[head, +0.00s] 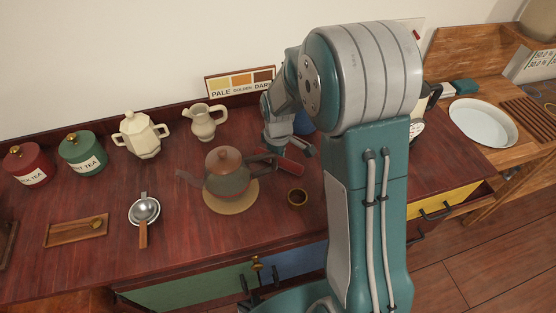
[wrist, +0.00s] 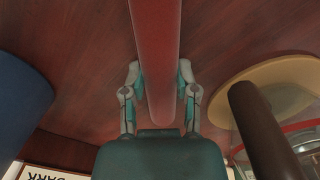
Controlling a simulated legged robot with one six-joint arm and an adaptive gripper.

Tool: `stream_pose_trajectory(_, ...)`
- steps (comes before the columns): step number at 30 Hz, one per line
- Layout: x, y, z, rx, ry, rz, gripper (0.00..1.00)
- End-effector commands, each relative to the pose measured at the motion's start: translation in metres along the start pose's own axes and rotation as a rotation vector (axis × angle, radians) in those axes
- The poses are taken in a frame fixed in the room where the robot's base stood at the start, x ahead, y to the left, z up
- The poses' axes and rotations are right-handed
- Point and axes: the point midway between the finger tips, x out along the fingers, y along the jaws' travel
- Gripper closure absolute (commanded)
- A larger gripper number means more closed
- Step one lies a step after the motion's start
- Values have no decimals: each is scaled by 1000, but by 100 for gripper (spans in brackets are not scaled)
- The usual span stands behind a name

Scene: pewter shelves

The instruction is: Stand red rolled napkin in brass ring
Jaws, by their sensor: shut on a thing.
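The red rolled napkin (head: 291,167) is in my gripper (head: 289,150), to the right of the teapot in the head view. In the wrist view the napkin (wrist: 157,50) runs lengthwise between the two fingers of my gripper (wrist: 159,76), which are shut on it. It looks roughly lying rather than upright; I cannot tell whether it touches the table. The ring is not seen in the wrist view.
The teapot (head: 227,177) sits on a round cork mat (head: 232,206) close left, its dark handle (wrist: 262,130) near my gripper. A blue container (wrist: 20,100) is on the other side. A strainer (head: 144,211) and jars are farther left. Table around the ring is clear.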

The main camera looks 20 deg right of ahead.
Motion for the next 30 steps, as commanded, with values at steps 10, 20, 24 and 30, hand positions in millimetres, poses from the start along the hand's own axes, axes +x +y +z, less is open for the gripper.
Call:
stream_pose_trajectory(10, -15, 0, 0, 0, 0, 0, 100)
stream_pose_trajectory(20, -80, 0, 0, 0, 3, 3, 100)
stream_pose_trajectory(24, -110, 1, -1, 0, 3, 3, 100)
stream_pose_trajectory(30, -149, 0, 0, 0, 1, 1, 100)
